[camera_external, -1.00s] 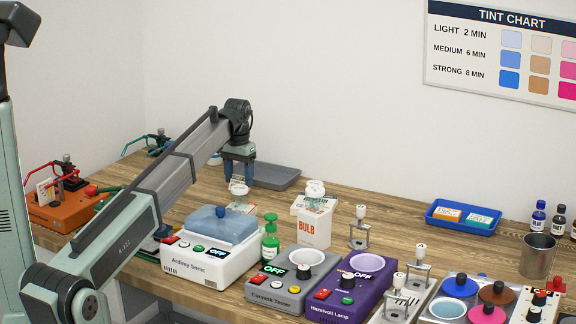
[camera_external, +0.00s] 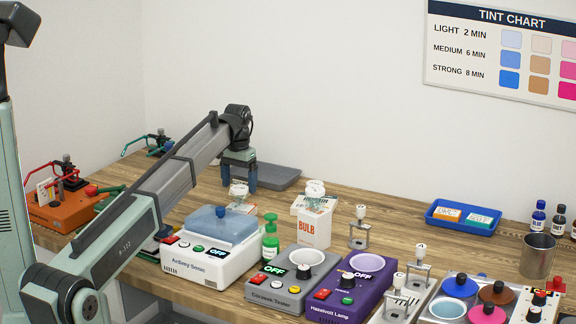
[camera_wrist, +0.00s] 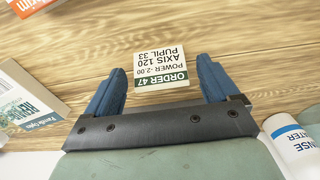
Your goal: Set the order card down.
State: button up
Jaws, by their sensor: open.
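The order card (camera_wrist: 162,68) is white with a dark green band and reads ORDER 47, POWER -2.00, AXIS 120, PUPIL 33. In the wrist view it appears to lie flat on the wooden bench, its text upside down. My gripper (camera_wrist: 160,72) is open, with one blue finger on each side of the card and a narrow gap at both sides. In the external view my gripper (camera_external: 239,181) points down over the back left of the bench.
A grey tray (camera_external: 275,179) lies just behind my gripper. The white ultrasonic cleaner with a blue lid (camera_external: 208,256) and the bulb box (camera_external: 314,228) stand in front. In the wrist view a carton (camera_wrist: 28,100) is at left and a white bottle (camera_wrist: 294,140) at right.

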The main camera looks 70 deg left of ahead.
jog(key=shift+r, duration=0.1)
notch_tip(320, 180, up, 12)
dwell(0.5)
dwell(0.5)
